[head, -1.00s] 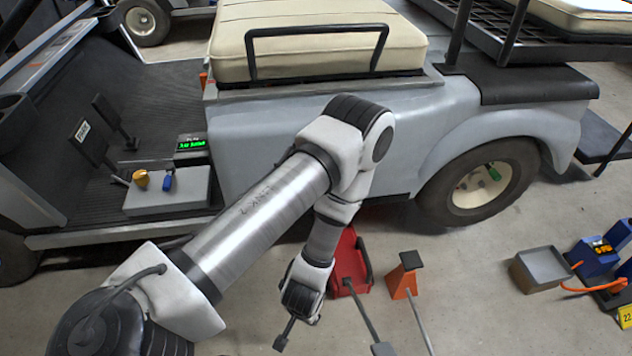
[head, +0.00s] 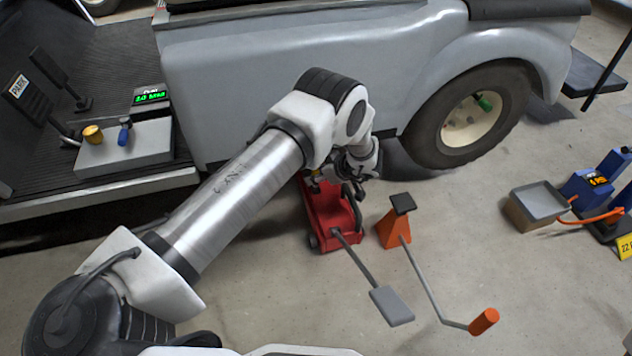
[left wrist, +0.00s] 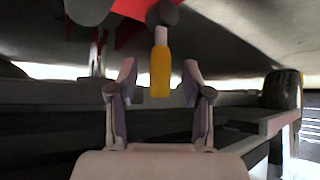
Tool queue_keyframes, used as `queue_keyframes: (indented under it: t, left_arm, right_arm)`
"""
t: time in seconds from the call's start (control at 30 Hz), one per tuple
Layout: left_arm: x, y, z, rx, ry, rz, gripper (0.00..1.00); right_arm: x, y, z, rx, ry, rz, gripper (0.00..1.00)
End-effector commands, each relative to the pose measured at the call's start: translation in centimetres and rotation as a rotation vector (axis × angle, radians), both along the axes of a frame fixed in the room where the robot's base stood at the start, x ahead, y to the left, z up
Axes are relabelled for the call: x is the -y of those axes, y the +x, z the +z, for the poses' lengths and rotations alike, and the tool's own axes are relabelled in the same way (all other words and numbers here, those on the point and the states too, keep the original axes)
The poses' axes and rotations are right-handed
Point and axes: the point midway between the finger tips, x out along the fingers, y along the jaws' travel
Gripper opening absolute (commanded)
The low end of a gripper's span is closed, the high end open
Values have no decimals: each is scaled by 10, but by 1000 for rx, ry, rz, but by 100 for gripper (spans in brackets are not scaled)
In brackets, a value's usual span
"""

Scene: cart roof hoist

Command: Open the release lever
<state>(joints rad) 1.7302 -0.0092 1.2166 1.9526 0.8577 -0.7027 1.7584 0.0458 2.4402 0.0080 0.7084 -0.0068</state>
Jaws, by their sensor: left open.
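The release lever (left wrist: 160,72) shows in the left wrist view as a short yellow handle on a pale stem, beside a dark round part and red metal. My left gripper (left wrist: 159,88) is open. Its two fingers stand on either side of the yellow handle's line, with a gap on both sides; I cannot tell the depth between them. In the head view my left gripper (head: 335,175) is at the far end of the red floor jack (head: 328,228), beside the cart, largely hidden by my wrist. My right gripper is not in view.
The grey cart body (head: 260,80) stands close behind my arm, with its rear wheel (head: 470,120) to the right. An orange stand (head: 393,232) with a crank handle (head: 484,320) and the jack's grey pedal (head: 392,306) are nearby. A grey tray (head: 540,202) lies farther right.

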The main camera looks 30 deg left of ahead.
Motion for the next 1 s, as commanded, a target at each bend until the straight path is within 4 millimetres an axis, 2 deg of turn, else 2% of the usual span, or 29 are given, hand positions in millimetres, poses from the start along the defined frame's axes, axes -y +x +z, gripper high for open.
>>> queue_keyframes:
  t: [0.07, 0.33, 0.37, 0.43, 0.5, 0.77, 0.87, 1.0]
  left_arm:
    - [-7, 1, -9, 1, 0, 1, 50]
    - [-9, 1, -9, 1, 0, 0, 50]
    - [-9, 1, -9, 1, 0, 0, 42]
    - [-9, 1, -9, 1, 0, -1, 18]
    - [-9, 1, -9, 1, 0, -1, 0]
    - [-9, 0, -8, 3, -3, -1, 0]
    - [-10, -4, -5, 12, -12, -1, 0]
    - [-10, -14, -2, 42, -39, -1, 0]
  right_arm:
    - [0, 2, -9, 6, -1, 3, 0]
    - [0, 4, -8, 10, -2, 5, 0]
    - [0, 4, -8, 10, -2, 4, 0]
    - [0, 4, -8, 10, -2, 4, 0]
    - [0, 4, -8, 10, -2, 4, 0]
    - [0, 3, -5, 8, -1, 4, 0]
    - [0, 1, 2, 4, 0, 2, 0]
    - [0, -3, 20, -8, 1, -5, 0]
